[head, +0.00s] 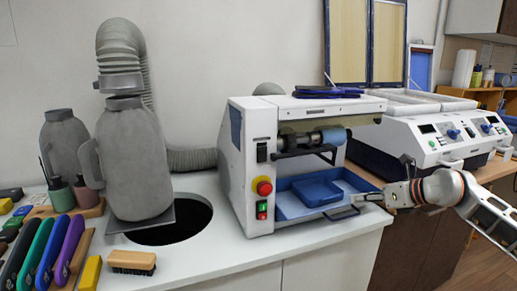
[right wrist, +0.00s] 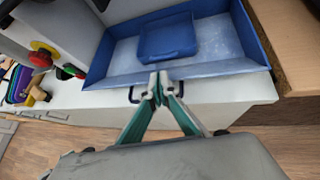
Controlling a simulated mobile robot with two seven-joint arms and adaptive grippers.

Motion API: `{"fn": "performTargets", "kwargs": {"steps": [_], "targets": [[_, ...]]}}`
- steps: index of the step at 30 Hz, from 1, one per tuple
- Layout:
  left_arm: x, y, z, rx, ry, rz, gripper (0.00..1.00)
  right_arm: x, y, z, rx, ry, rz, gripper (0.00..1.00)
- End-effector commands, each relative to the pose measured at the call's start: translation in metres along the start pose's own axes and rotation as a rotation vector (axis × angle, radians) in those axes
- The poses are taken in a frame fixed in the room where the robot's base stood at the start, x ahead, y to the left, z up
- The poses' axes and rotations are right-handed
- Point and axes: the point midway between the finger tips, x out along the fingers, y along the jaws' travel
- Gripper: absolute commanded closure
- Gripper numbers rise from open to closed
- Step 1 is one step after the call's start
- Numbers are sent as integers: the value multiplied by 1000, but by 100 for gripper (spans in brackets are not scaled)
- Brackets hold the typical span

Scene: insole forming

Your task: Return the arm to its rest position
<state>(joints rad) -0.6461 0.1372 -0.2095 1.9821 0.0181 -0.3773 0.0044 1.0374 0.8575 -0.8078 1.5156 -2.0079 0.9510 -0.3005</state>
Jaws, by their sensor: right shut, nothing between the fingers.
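My right arm comes in from the right in the head view. Its gripper (head: 362,199) is at the front right of the white machine (head: 248,165), close to the handle of the blue tray (head: 283,200). In the right wrist view the gripper's fingertips (right wrist: 159,88) are together with nothing between them. They are at the tray's front edge, over the dark handle (right wrist: 134,94); I cannot tell whether they touch it. A smaller blue block-like piece (head: 317,191) lies in the tray, and it also shows in the right wrist view (right wrist: 166,36). My left gripper is out of view.
The white counter (head: 225,265) has a round dark hole (head: 170,222) left of the machine. A wooden brush (head: 132,262) and several coloured tools lie at the left. A second white machine (head: 430,130) stands at the right.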

Motion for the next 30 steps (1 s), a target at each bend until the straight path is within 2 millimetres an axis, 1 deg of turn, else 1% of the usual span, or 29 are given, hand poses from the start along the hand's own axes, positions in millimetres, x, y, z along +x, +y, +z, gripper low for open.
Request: {"fn": "performTargets", "kwargs": {"steps": [1, 2, 3, 5, 6, 9, 12, 13, 15, 17, 20, 22, 23, 26, 27, 29, 30], "targets": [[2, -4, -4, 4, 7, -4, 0, 13, 27, -6, 20, -37, 62, 100], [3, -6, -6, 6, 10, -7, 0, 19, 43, -6, 36, -69, 100, 100], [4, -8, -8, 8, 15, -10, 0, 25, 66, -6, 65, -114, 153, 100], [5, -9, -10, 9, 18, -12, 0, 32, 101, -6, 123, -192, 235, 100], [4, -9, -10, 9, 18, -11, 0, 33, 123, -5, 170, -246, 285, 100], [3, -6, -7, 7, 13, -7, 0, 28, 164, 0, 312, -385, 388, 100], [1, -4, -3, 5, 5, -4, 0, 16, 187, 4, 483, -519, 455, 100], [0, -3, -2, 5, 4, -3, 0, 11, 191, 5, 541, -558, 469, 100], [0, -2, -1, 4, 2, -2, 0, -1, 193, 3, 679, -646, 485, 100], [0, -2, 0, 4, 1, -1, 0, -11, 188, -1, 804, -718, 482, 100], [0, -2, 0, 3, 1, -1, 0, -28, 171, -18, 1021, -824, 445, 100], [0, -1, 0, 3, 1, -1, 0, -39, 155, -37, 1177, -889, 396, 100], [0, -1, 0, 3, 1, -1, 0, -43, 146, -48, 1244, -914, 367, 100], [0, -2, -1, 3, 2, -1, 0, -57, 120, -91, 1464, -982, 250, 100], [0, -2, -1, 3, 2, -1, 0, -63, 110, -112, 1549, -1003, 193, 100], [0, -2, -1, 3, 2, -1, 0, -72, 97, -146, 1670, -1026, 97, 100], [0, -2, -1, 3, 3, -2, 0, -78, 91, -170, 1744, -1036, 31, 100]]}}
